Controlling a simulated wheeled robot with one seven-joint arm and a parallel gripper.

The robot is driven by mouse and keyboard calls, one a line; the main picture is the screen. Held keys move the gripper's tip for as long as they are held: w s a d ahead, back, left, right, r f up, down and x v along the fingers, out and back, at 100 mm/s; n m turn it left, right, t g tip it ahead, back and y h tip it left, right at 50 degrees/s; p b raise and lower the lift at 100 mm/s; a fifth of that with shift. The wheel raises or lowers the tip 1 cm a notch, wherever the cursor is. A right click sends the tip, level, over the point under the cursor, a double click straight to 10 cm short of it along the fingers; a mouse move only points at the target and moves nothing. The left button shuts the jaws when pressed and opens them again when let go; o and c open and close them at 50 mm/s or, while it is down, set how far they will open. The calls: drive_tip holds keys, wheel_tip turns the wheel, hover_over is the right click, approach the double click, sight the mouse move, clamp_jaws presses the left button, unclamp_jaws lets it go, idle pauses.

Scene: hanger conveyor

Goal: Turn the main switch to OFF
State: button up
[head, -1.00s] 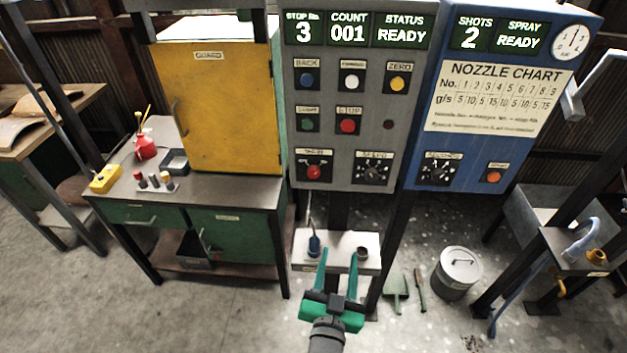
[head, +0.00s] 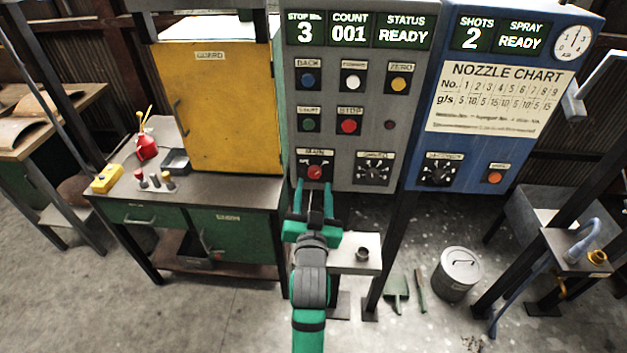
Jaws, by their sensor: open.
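The main switch (head: 315,171) is a red rotary knob on a black plate at the lower left of the grey control panel (head: 340,110). The fingertips overlap the lower edge of the switch plate in the picture. I cannot tell whether they touch it. Nothing is between the fingers that I can make out.
A black selector (head: 374,172) sits right of the switch, with push buttons above, including a red one (head: 348,125). A blue panel (head: 480,160) stands to the right. A small shelf (head: 368,268) is below. The green bench (head: 240,195) with a yellow guard (head: 218,105) is left.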

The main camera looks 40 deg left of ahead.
sight(314, 174)
drive_tip(key=shift+x, duration=2)
drive_tip(key=shift+c, duration=0.4)
